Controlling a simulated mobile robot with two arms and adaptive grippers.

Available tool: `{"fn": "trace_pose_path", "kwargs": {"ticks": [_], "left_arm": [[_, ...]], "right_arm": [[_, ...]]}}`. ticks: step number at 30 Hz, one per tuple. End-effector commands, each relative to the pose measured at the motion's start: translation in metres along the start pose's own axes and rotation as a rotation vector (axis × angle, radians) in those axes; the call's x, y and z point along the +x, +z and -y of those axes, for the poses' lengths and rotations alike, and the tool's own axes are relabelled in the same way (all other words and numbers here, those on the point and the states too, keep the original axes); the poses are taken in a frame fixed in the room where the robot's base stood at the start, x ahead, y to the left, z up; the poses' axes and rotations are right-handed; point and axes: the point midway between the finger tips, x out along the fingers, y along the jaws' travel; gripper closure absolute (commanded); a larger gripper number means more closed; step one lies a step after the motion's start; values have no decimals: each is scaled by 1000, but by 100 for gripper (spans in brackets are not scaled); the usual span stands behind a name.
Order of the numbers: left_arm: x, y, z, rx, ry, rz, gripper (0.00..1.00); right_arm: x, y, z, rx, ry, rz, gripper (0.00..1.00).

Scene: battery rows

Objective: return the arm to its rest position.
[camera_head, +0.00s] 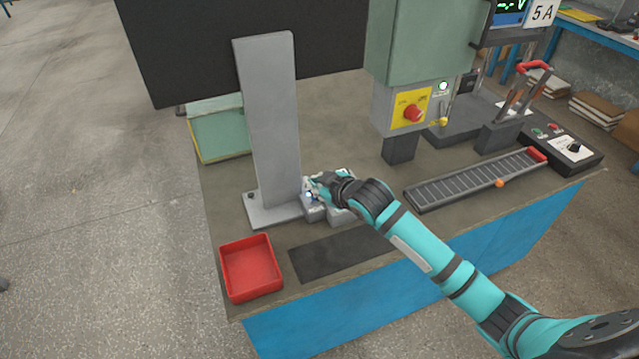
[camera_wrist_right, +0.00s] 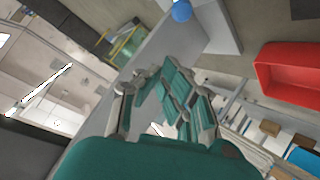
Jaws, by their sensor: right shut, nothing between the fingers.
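My right arm (camera_head: 425,245), teal with dark joints, reaches in from the lower right of the head view. Its gripper (camera_head: 318,185) is shut and empty, over small grey boxes (camera_head: 316,212) at the foot of a grey upright stand (camera_head: 270,120). A small blue round part (camera_head: 309,195) shows by the fingertips. I cannot tell whether they touch it. In the right wrist view the gripper's fingers (camera_wrist_right: 165,85) are in front of the stand, with a blue round part (camera_wrist_right: 182,11) beyond them. My left gripper is not in view.
A red tray (camera_head: 251,268) and a dark mat (camera_head: 340,257) lie along the bench's front. A green machine with a red knob (camera_head: 413,113) stands behind.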

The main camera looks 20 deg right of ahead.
Motion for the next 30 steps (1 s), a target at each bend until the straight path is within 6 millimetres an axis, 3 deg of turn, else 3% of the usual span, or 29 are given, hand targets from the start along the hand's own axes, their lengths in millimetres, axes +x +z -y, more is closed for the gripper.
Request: {"fn": "trace_pose_path", "kwargs": {"ticks": [4,11,14,17,21,24,30], "left_arm": [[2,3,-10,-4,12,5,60],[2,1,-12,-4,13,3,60],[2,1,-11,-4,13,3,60],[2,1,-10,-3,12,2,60],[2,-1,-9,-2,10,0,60],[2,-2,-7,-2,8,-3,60],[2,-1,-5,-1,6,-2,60]], "right_arm": [[-17,1,0,0,0,-2,100],[-24,2,2,2,-2,1,100],[-28,10,16,19,-19,24,100],[-45,36,52,64,-56,94,100],[-94,87,110,173,-104,258,100],[-128,114,133,239,-115,363,100],[-182,151,161,336,-118,524,100]]}}
